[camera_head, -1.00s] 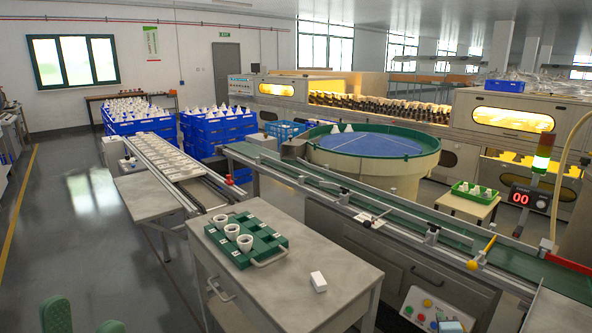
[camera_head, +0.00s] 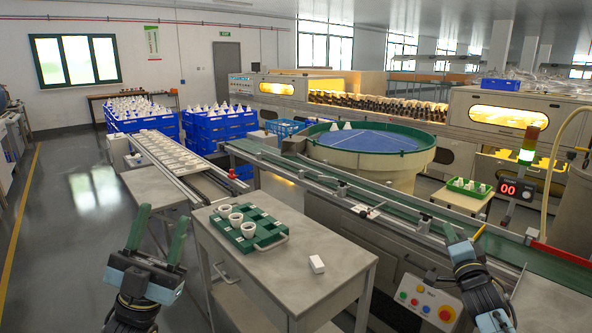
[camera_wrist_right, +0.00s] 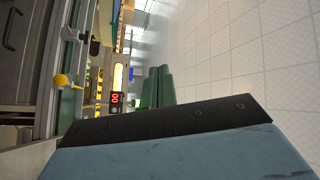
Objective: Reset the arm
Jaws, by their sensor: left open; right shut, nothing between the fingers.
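My left gripper (camera_head: 162,218) is at the lower left of the head view, left of the near table. Its two green fingers point up and stand apart, with nothing between them. My right gripper (camera_head: 456,236) is at the lower right of the head view, in front of the green conveyor. Its fingers are small there and partly lost against the belt. In the right wrist view the green fingers (camera_wrist_right: 157,88) lie together and hold nothing.
The near table (camera_head: 307,240) carries a green tray (camera_head: 272,229) with several white cups, and a small white block (camera_head: 317,264). The green conveyor (camera_head: 400,222) runs behind it. A button panel (camera_head: 427,303) sits below the right gripper. The floor (camera_head: 75,250) at left is clear.

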